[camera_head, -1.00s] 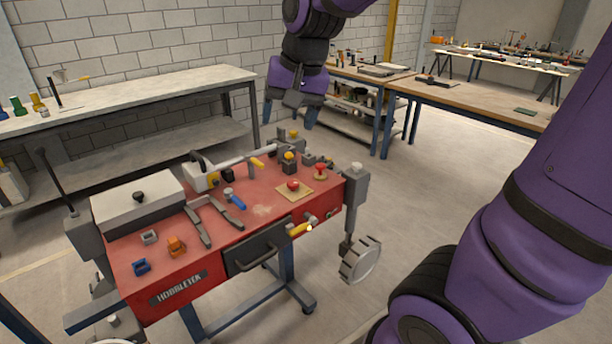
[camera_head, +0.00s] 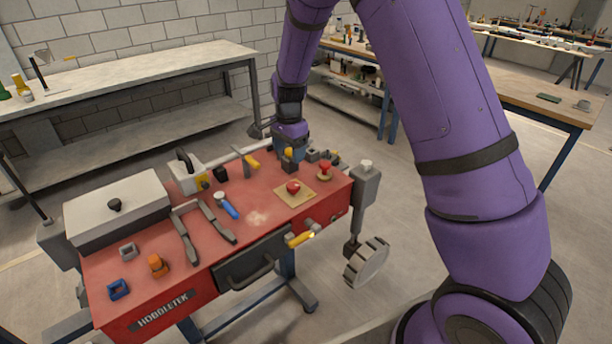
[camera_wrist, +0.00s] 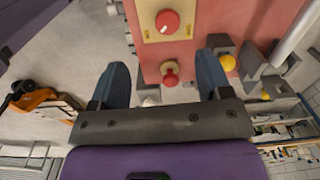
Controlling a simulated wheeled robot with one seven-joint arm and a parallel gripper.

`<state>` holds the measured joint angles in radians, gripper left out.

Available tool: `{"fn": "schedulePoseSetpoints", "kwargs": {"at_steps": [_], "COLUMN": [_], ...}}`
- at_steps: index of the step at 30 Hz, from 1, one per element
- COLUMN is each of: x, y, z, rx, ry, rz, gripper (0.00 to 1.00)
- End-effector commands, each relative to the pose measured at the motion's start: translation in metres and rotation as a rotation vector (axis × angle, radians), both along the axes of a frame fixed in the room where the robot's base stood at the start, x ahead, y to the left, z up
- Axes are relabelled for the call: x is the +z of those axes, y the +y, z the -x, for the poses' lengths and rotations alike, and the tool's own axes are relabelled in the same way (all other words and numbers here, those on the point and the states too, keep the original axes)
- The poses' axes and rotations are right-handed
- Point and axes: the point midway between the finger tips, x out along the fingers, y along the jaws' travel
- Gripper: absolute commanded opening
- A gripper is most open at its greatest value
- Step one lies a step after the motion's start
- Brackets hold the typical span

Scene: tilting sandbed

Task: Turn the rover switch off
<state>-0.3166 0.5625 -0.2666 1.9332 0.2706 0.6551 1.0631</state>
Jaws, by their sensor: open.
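I cannot tell which control is the rover switch. My gripper (camera_wrist: 163,66) is open and empty, above the rover's far right part.
A yellow-topped grey block (camera_head: 290,160) stands close to my gripper. A yellow-handled lever (camera_head: 301,239) juts from the front.

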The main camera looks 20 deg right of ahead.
Motion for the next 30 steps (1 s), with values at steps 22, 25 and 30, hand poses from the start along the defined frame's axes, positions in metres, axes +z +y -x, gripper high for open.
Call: {"fn": "schedulePoseSetpoints", "kwargs": {"at_steps": [22,25,30], "x": [-0.104,-0.119,-0.137], "y": [0.004,0.004,0.004], "z": [-0.011,-0.011,-0.012], "rx": [-0.072,-0.072,-0.071], "ry": [0.026,0.026,0.024], "rz": [0.026,0.024,0.024], "gripper": [0.71,0.71,0.71]}}
